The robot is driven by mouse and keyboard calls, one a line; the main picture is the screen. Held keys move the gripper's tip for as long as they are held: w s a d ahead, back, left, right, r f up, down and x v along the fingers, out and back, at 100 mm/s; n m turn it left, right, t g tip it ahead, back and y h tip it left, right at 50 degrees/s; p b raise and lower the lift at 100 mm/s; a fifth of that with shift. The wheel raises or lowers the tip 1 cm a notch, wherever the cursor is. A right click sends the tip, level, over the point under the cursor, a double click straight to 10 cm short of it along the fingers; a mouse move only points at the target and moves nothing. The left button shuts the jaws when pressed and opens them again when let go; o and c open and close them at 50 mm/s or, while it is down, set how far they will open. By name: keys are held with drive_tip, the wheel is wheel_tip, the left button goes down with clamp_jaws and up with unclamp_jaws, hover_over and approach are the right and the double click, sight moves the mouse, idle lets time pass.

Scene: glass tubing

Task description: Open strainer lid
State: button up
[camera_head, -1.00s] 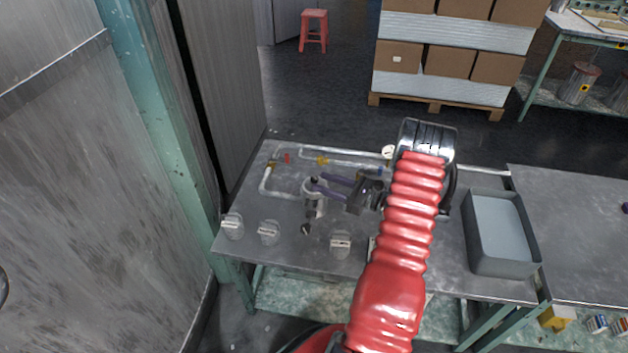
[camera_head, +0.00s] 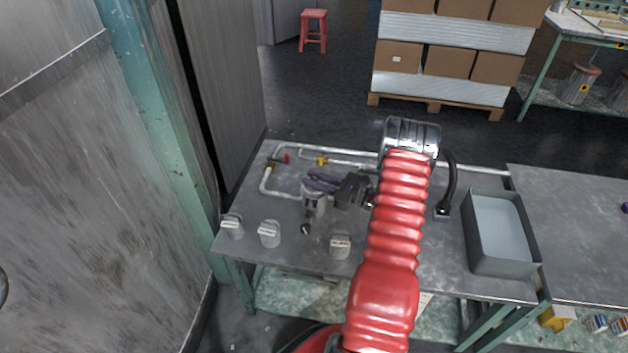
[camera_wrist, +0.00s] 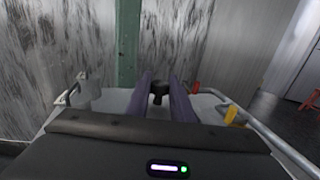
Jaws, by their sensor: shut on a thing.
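The strainer (camera_head: 313,203) is a pale upright cylindrical body on the bench at the end of the pipework, below my fingertips. My gripper (camera_head: 311,179) reaches it from the right, with its purple fingers over the strainer's top. In the wrist view a dark knob (camera_wrist: 158,88), which looks like the lid's handle, stands between the fingers of my gripper (camera_wrist: 159,84). The fingers are shut on this lid knob. The lid itself is mostly hidden by the fingers, and I cannot tell whether it has turned or lifted.
Several grey capped pieces (camera_head: 269,234) stand along the bench's front edge. A red valve handle (camera_head: 287,158) and a yellow one (camera_head: 321,161) sit on the pipes behind. A grey bin (camera_head: 503,262) stands at the right. A green post (camera_head: 150,120) rises at the left.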

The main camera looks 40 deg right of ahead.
clamp_jaws()
drive_tip(key=shift+w+a, duration=0.1)
drive_tip(key=shift+a, duration=0.05)
